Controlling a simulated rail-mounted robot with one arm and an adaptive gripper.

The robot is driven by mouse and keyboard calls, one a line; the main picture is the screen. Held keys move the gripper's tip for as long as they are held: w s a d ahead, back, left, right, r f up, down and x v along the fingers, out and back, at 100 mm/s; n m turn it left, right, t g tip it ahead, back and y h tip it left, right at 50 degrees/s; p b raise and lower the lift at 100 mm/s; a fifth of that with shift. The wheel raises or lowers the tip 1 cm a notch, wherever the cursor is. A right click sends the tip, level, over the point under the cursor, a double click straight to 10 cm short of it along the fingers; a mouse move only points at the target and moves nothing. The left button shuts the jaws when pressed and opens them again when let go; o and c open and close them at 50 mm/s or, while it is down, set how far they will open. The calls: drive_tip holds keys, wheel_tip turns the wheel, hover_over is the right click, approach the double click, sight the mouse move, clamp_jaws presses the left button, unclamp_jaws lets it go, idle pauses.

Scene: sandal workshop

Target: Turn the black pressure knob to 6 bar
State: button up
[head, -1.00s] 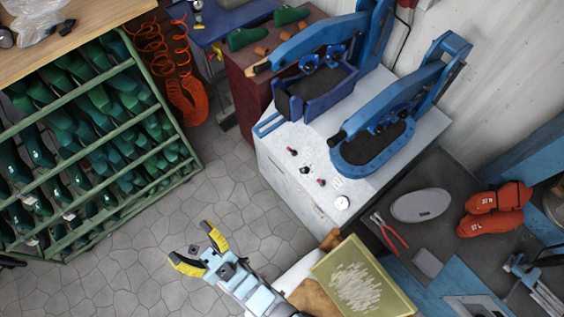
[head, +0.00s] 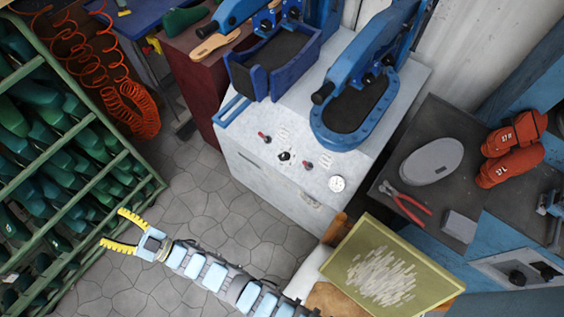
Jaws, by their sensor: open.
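The black pressure knob (head: 284,156) sits on the sloping front panel of the white press machine (head: 262,185), between two red-tipped levers (head: 264,138). A round white gauge (head: 337,184) is on the same panel, to the right of the knob. Its reading is too small to tell. My gripper (head: 122,230) has yellow fingers spread apart and empty. It is over the grey stone floor, well to the lower left of the knob and near the green rack.
The green rack (head: 75,230) with many green shoe lasts stands at the left. Two blue presses (head: 345,115) rise behind the panel. A framed yellow-green board (head: 390,270) stands at the front right. A dark bench (head: 400,180) holds red pliers (head: 408,206) and orange items. Open floor lies between rack and machine.

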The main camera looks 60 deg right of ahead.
drive_tip(key=w+d+f+m+g+h, duration=0.25)
drive_tip(key=w+d+f+g, duration=0.35)
drive_tip(key=w+d+f, duration=0.6)
drive_tip(key=w+d+f+m+g+h, duration=0.2)
drive_tip(key=d+f+m+g+h, duration=0.15)
drive_tip(key=d+f+g, duration=0.7)
drive_tip(key=m+g, duration=0.6)
drive_tip(key=g, duration=0.8)
approach(281, 156)
drive_tip(key=shift+h, duration=0.4)
drive_tip(key=b+x, duration=0.1)
drive_tip(key=x, duration=0.3)
drive_tip(key=b+x, duration=0.2)
drive_tip(key=x, duration=0.1)
drive_tip(key=b+x, duration=0.2)
drive_tip(key=x, duration=0.2)
drive_tip(key=shift+s+a+f, duration=0.2)
drive_tip(key=shift+a+f, duration=0.05)
drive_tip(key=shift+f, duration=0.1)
